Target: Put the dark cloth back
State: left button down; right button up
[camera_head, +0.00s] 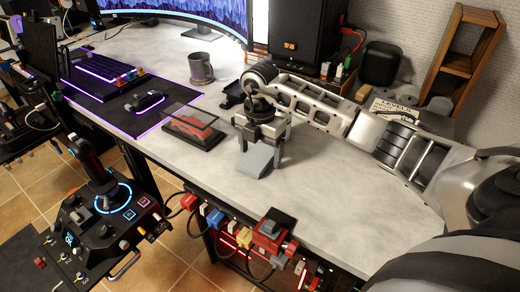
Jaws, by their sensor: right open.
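A small folded slate-grey cloth (254,162) lies flat on the light grey desk top (340,200), a little back from its front edge. It is the only thing I can take for the dark cloth. My right gripper (262,146) points down over it, open, with its fingers apart near the cloth's left and right sides. The gripper hides the cloth's back part. I cannot tell whether the fingers touch it. My left gripper is not in view.
A clear case with a red model car (192,127) stands just left of the cloth. Cables and coloured connectors (215,217) hang below the front edge. The desk right of my gripper is clear.

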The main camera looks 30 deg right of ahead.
aim_at(260, 153)
notch_tip(260, 153, up, 12)
jog(key=shift+r, duration=0.15)
dwell(0.7)
